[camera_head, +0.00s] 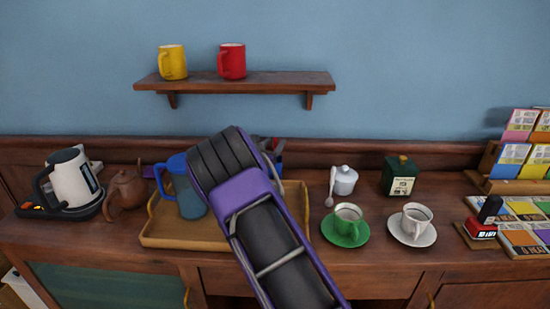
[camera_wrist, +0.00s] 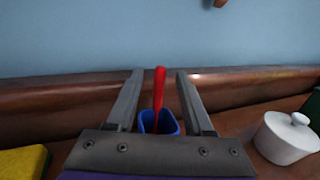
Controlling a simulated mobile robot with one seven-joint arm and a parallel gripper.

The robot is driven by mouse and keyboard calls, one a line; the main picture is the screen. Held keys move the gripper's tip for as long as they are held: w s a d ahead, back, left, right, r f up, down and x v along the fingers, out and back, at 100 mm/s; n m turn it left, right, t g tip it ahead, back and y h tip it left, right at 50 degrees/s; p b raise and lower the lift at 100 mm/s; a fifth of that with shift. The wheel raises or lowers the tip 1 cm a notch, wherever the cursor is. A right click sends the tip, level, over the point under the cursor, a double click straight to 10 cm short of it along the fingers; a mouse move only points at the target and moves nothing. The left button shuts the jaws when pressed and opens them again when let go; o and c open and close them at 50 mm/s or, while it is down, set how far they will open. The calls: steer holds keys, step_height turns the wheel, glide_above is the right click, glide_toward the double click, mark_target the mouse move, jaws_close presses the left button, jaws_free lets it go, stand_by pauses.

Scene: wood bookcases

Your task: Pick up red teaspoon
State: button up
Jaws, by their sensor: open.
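The red teaspoon (camera_wrist: 159,90) stands upright in a blue cup (camera_wrist: 149,121) in the wrist view, with its handle sticking up above the rim. My gripper (camera_wrist: 160,74) is open, with one finger on each side of the handle and a gap visible on both sides. The lower part of the spoon is hidden in the cup and behind the gripper's body. In the head view my purple and black arm covers most of this spot, and the spoon cannot be made out clearly there.
A wooden tray (camera_head: 161,233) holds a blue mug-like jug (camera_head: 188,192) left of my arm. A shelf (camera_head: 240,83) hangs above. A kettle (camera_head: 75,180) stands far left.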

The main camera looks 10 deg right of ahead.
steer(key=shift+w+d, duration=0.35)
steer(key=shift+w, duration=0.3)
steer(key=shift+c, duration=0.4)
jaws_close()
stand_by(0.6)
